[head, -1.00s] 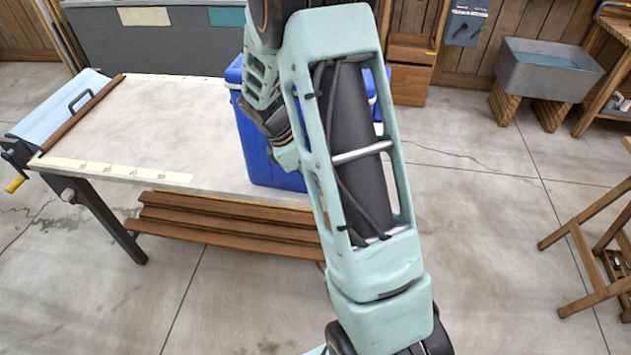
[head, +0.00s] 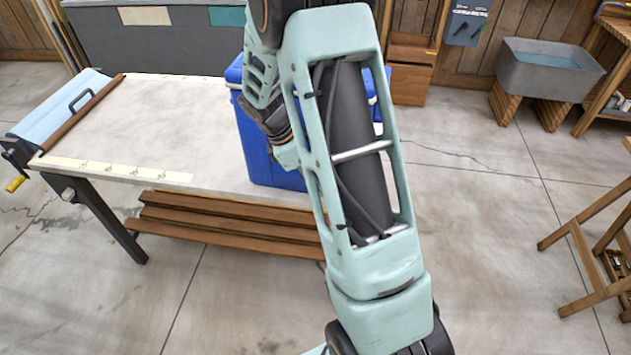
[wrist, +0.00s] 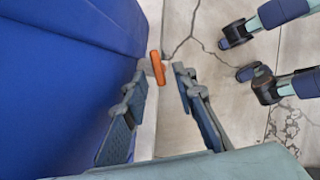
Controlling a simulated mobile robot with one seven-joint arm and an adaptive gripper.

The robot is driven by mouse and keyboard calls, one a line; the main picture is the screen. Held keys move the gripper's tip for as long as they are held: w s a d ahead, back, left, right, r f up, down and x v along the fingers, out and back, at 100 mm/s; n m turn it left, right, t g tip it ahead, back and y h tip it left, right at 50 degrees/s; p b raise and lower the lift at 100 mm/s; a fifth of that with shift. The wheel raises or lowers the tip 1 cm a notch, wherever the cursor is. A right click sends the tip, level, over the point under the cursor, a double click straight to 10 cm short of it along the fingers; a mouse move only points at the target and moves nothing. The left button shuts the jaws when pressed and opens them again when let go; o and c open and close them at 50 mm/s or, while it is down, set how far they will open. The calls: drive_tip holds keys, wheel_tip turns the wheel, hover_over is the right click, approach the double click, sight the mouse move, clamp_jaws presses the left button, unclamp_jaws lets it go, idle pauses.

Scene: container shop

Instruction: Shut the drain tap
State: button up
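A blue cooler (head: 262,160) stands on the right part of the worktable, partly hidden behind my arm in the head view. Its blue side wall (wrist: 60,80) fills the left of the wrist view. An orange tap handle (wrist: 157,68) sticks out beside that wall, with a small grey part next to it. My gripper (wrist: 159,75) is open, with one finger on each side of the handle in the picture. I see no clear contact, and cannot tell how deep the handle sits between the fingertips. The head view does not show the tap or the fingers.
The pale worktable (head: 150,125) is mostly bare left of the cooler, with a blue-lidded roller device (head: 60,105) at its left end. Brown boards (head: 225,220) lie below its front edge. A grey water tub (head: 548,72) stands at the back right. The floor between is clear.

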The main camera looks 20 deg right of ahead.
drive_tip(key=v, duration=1.2)
drive_tip(key=shift+o, duration=0.2)
drive_tip(key=shift+o, duration=2.1)
drive_tip(key=shift+s+a+f+m, duration=0.15)
drive_tip(key=shift+s+m, duration=0.1)
drive_tip(key=shift+m, duration=0.05)
drive_tip(key=s+d+f+m+t+y+p, duration=0.1)
drive_tip(key=s+d+m+t+y+p, duration=0.35)
drive_tip(key=m, duration=1.25)
drive_tip(key=shift+t+h, duration=0.55)
drive_tip(key=shift+h, duration=0.2)
drive_tip(key=b+x, duration=0.2)
drive_tip(key=x, duration=0.1)
drive_tip(key=b+x, duration=0.2)
drive_tip(key=x, duration=0.2)
drive_tip(key=s+b+x, duration=0.1)
drive_tip(key=x, duration=0.2)
drive_tip(key=shift+d+f+b, duration=0.4)
drive_tip(key=shift+d, duration=0.05)
